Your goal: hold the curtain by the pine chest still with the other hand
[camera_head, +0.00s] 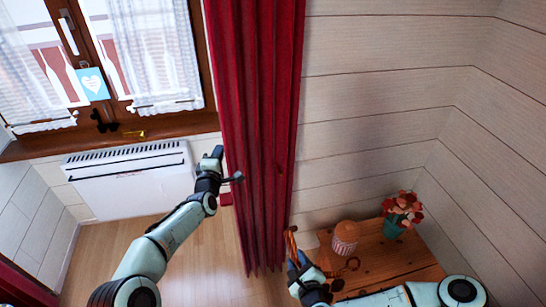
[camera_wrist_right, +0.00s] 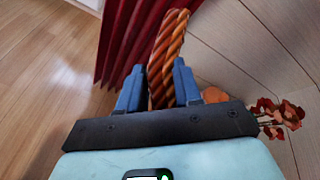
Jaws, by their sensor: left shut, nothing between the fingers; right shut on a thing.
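The red curtain (camera_head: 262,120) hangs in long folds right of the window and also shows in the right wrist view (camera_wrist_right: 128,40). The pine chest (camera_head: 400,257) stands right of its lower end. My left gripper (camera_head: 232,175) is shut and empty at the curtain's left edge; whether it touches the cloth is unclear. My right gripper (camera_head: 296,260) is shut on a twisted orange-brown rope (camera_wrist_right: 168,48), low by the curtain's right edge and the chest's left side. The rope rises from between the fingers and shows as a thin loop in the head view (camera_head: 291,240).
A lidded striped jar (camera_head: 345,237) and a potted red flower (camera_head: 402,210) stand on the chest. A brown curled thing (camera_head: 347,271) lies near its front left. A white heater (camera_head: 130,178) sits below the window sill (camera_head: 60,143). The wooden floor (camera_head: 205,255) left of the curtain is clear.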

